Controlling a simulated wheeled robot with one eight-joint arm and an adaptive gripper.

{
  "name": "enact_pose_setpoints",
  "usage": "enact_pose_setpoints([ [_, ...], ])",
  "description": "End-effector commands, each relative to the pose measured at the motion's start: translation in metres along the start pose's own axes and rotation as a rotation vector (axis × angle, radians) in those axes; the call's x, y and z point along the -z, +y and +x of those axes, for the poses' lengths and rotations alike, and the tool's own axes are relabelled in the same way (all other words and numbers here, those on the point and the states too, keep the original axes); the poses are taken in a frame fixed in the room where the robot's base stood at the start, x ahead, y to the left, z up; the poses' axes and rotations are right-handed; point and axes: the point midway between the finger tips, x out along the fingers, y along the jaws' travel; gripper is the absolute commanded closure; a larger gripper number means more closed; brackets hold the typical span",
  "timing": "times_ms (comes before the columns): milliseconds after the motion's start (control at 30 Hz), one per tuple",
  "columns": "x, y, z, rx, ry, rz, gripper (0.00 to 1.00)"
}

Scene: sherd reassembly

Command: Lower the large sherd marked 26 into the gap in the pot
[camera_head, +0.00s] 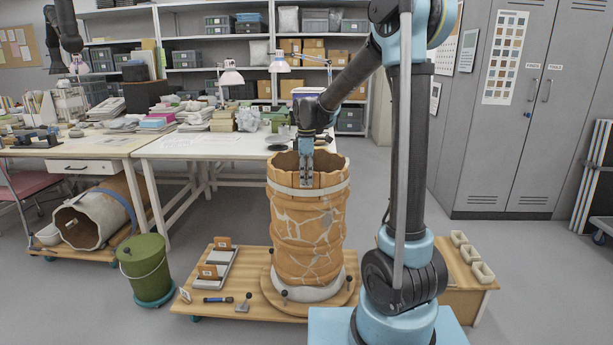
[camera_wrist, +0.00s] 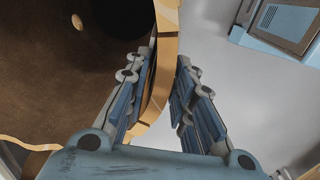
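The large terracotta pot (camera_head: 308,225) stands upright on a round wooden board, with pale crack lines over its wall and a pale band below its rim. My gripper (camera_head: 306,172) points down at the pot's rim. In the wrist view my gripper (camera_wrist: 160,95) has its fingers apart, one on the inner side of the orange wall edge (camera_wrist: 163,60) and one outside. A gap shows between the outer finger and the edge. The edge has a step, which may be a sherd's joint. No mark 26 is legible, and I cannot tell the large sherd from the wall.
Trays (camera_head: 213,267) with upright brown pieces lie left of the pot on the low wooden platform (camera_head: 255,258). A green bucket (camera_head: 146,268) stands further left. Small pale trays (camera_head: 472,255) are at right. A cluttered white table (camera_head: 215,147) is behind; grey cabinets (camera_head: 520,110) stand at right.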

Motion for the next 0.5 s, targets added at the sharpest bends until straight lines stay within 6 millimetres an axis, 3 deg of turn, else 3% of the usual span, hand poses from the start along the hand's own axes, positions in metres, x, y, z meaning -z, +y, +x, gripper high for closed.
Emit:
enact_pose_setpoints([
  [500, 0.0008, 0.0000, -0.0085, 0.000, 0.000, -0.001, 0.61],
])
